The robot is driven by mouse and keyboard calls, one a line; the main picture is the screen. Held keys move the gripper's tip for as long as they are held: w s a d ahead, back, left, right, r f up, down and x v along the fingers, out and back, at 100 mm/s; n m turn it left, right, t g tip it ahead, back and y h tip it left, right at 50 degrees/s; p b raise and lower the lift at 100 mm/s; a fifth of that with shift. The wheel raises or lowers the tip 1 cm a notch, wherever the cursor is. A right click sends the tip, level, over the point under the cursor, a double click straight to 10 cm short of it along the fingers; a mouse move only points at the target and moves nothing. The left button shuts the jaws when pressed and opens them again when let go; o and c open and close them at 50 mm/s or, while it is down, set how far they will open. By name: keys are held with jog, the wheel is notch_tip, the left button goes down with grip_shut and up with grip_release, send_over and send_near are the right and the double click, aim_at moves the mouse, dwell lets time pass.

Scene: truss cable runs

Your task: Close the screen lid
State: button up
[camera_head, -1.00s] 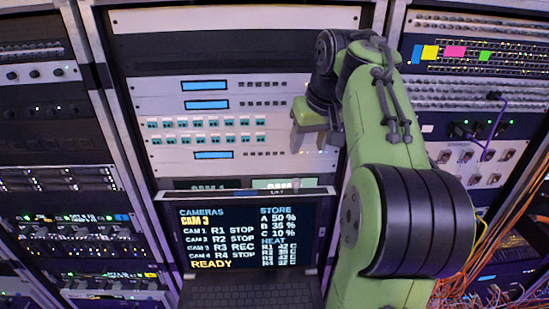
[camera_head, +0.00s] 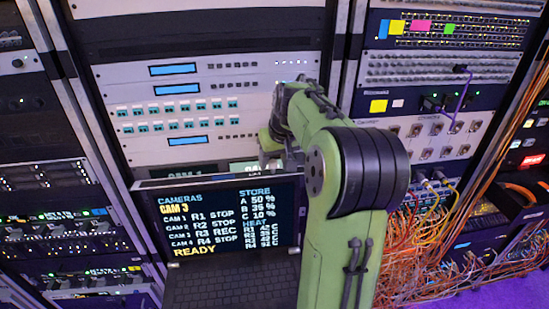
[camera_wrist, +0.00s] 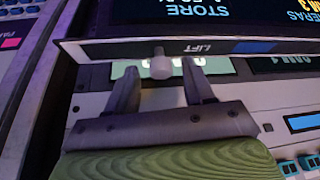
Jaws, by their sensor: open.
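The screen lid (camera_head: 230,215) stands raised behind a dark keyboard (camera_head: 220,285) and shows camera and store text. Its light top edge (camera_head: 190,180) faces up; in the wrist view the lid's edge strip (camera_wrist: 110,50) carries the word LIFT. A pale knob (camera_wrist: 161,65) sticks out from that edge. My gripper (camera_head: 268,155) is at the right part of the lid's top edge. In the wrist view my gripper (camera_wrist: 160,75) is open, with one finger on each side of the knob and gaps showing. The knob is hard to make out in the head view.
Rack panels (camera_head: 200,110) with blue displays and rows of ports stand behind the lid. Orange cables (camera_head: 420,250) bunch at the right of my arm. Another rack (camera_head: 60,200) stands at the left. The space above the keyboard looks clear.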

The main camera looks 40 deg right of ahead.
jog(key=shift+w, duration=0.2)
jog(key=shift+s, duration=0.15)
grip_shut()
